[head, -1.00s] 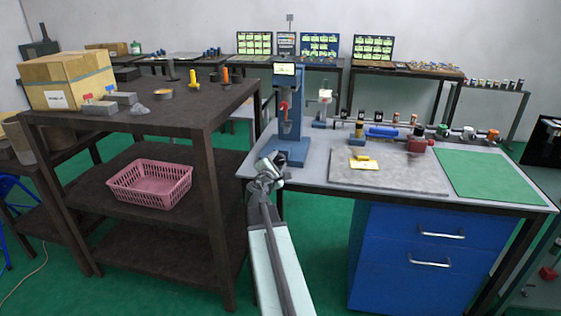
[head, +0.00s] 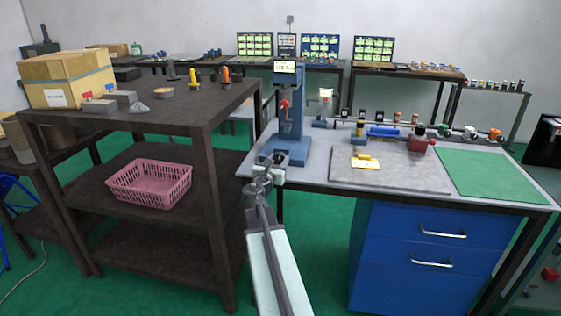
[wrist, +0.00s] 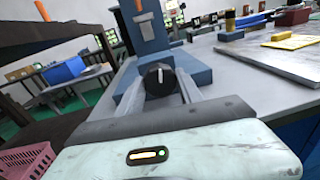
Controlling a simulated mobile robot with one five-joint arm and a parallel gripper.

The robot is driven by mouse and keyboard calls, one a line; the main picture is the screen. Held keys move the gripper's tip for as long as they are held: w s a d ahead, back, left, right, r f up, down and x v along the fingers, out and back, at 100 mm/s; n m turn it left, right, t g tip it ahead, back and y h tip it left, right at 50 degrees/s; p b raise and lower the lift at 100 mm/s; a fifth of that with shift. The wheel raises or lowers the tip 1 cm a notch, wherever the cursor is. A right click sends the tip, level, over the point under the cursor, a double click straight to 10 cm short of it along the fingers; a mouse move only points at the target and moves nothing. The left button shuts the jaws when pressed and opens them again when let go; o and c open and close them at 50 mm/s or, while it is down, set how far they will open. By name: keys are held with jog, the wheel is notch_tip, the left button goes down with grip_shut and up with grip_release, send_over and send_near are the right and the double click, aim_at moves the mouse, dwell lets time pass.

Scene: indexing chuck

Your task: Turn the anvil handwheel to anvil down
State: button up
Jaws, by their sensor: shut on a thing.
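The blue press (head: 291,150) stands at the left end of the grey bench, with a small lit display at its top and an orange-red part on its front. The anvil handwheel, a black round knob with a white mark (wrist: 159,79), sits low on the press front in the wrist view. The mark points about straight up in that view. My gripper (wrist: 160,88) has one finger on each side of the knob and is shut on it. In the head view my gripper (head: 266,168) is at the press base and hides the knob.
A dark shelf rack (head: 215,125) with a pink basket (head: 150,184) stands close on the left. On the bench lie a grey plate (head: 385,178) with a yellow block (head: 365,161), and a green mat (head: 488,178). Blue drawers (head: 432,245) are below.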

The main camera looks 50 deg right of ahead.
jog(key=shift+w+a+n, duration=0.1)
jog(key=shift+w+n, duration=0.05)
jog(key=shift+n, duration=0.95)
jog(key=o, duration=1.4)
jog(key=shift+c, duration=0.2)
jog(key=shift+a, duration=0.1)
jog(key=v, duration=0.7)
jog(key=shift+s+a, duration=0.2)
jog(key=shift+a, duration=0.05)
